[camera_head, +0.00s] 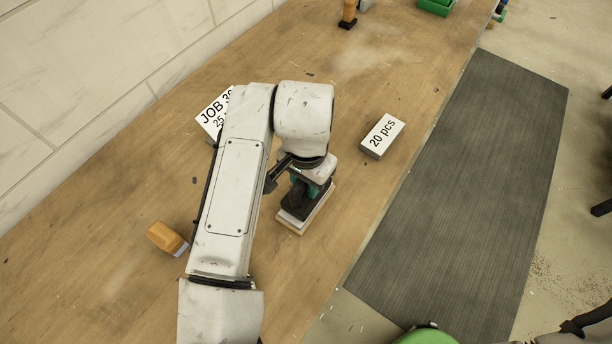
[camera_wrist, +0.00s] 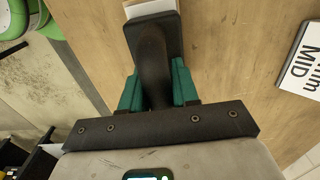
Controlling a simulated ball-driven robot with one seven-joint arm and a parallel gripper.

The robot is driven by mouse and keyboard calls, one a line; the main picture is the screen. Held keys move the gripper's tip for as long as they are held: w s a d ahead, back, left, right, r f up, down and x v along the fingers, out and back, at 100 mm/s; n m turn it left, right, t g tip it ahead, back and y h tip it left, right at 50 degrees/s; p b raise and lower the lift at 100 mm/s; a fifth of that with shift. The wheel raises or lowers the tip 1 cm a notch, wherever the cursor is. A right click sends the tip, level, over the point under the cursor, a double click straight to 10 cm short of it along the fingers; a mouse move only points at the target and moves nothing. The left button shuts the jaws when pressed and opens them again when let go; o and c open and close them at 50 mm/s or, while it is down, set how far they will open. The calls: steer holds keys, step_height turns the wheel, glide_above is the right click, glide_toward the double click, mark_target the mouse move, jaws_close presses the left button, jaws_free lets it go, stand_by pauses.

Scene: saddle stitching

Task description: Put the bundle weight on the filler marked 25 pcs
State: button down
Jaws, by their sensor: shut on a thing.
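The bundle weight, a black plate with a dark upright handle, is in my gripper (camera_head: 303,185). In the wrist view, the green fingers close on the handle of the bundle weight (camera_wrist: 152,60). The plate is directly over a pale block with a white top (camera_head: 290,227); it looks as if it rests on it or is just above, I cannot tell which. The white top also shows past the plate in the wrist view (camera_wrist: 150,8). Any marking on this block is hidden. A separate filler marked 20 pcs (camera_head: 382,136) lies to the right.
A white card reading JOB (camera_head: 213,112) is partly hidden behind my arm. A wooden-handled tool (camera_head: 166,238) lies at left. Another white card reading MID (camera_wrist: 303,62) shows in the wrist view. A green bin (camera_head: 436,7) stands at the far end. The bench (camera_head: 375,65) is mostly clear.

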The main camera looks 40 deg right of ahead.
steer(key=shift+f, duration=0.1)
steer(key=c, duration=0.8)
jaws_free()
steer(key=shift+c, duration=0.2)
step_height(320, 180, up, 12)
steer(key=shift+r+b, duration=0.15)
steer(key=shift+b, duration=0.2)
